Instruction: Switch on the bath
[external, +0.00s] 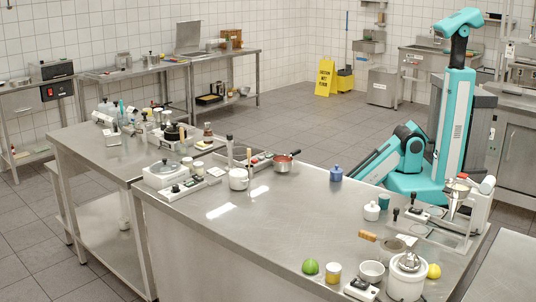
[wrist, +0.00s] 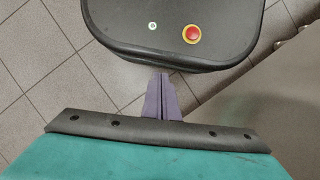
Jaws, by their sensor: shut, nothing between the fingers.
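A white box-shaped unit with a round grey lid (external: 166,170), which looks like the bath, stands on the near left part of the steel counter. A low pale control box with dark knobs (external: 188,187) sits in front of it; its switch position is too small to read. My gripper (wrist: 162,97) shows in the wrist view with its purple fingers together and empty, above the tiled floor. It is far from the lidded unit, as my teal arm is folded on the far side of the counter in the external view. The gripper itself cannot be made out there.
A pan (external: 284,164), a white mug (external: 238,179) and a blue jar (external: 336,173) stand along the counter. A lime (external: 310,267) and a lemon (external: 434,271) lie at the near right. The counter's middle is mostly bare. A yellow floor sign (external: 325,77) stands behind.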

